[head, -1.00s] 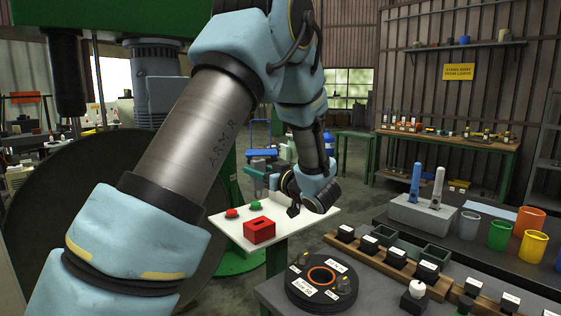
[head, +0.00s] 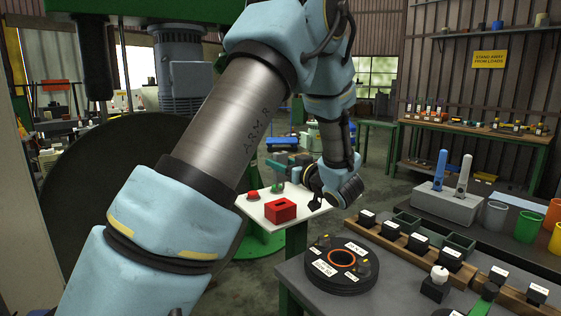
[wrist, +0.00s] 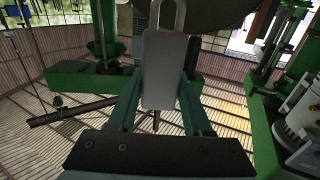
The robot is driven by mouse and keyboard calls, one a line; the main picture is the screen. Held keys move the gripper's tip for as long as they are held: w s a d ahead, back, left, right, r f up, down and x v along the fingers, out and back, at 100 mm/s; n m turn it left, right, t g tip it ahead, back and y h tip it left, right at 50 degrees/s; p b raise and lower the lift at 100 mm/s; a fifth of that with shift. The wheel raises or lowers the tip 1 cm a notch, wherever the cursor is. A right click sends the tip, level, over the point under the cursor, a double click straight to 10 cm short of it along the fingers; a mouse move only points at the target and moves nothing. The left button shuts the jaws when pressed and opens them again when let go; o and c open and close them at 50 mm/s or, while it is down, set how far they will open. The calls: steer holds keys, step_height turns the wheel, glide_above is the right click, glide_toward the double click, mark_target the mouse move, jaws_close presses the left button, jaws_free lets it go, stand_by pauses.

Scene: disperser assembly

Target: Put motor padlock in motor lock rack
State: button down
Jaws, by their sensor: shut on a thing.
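My gripper (wrist: 163,92) has two teal fingers, shut on the two sides of a grey padlock (wrist: 163,65) in the wrist view. The padlock's body is a flat grey slab, and its metal shackle points up and away from the fingers. In the head view my gripper (head: 285,163) is beyond the small white table, pointing left and away. The padlock is too small or hidden to make out there. No rack is clearly marked as the motor lock rack in either view, so I cannot tell which thing it is.
A white table (head: 307,200) holds a red slotted box (head: 280,210) and buttons. Large green machinery (wrist: 75,78) stands around my gripper in the wrist view.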

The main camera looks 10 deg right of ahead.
mark_target(281, 187)
steer(key=shift+f+b, duration=0.75)
steer(key=shift+f, duration=0.7)
steer(key=shift+f+b, duration=1.35)
steer(key=shift+f, duration=0.85)
stand_by(0.4)
steer(key=shift+c, duration=1.2)
jaws_free()
steer(key=b+v, duration=0.2)
steer(key=v, duration=0.8)
steer(key=shift+s+d, duration=0.2)
steer(key=shift+s, duration=0.1)
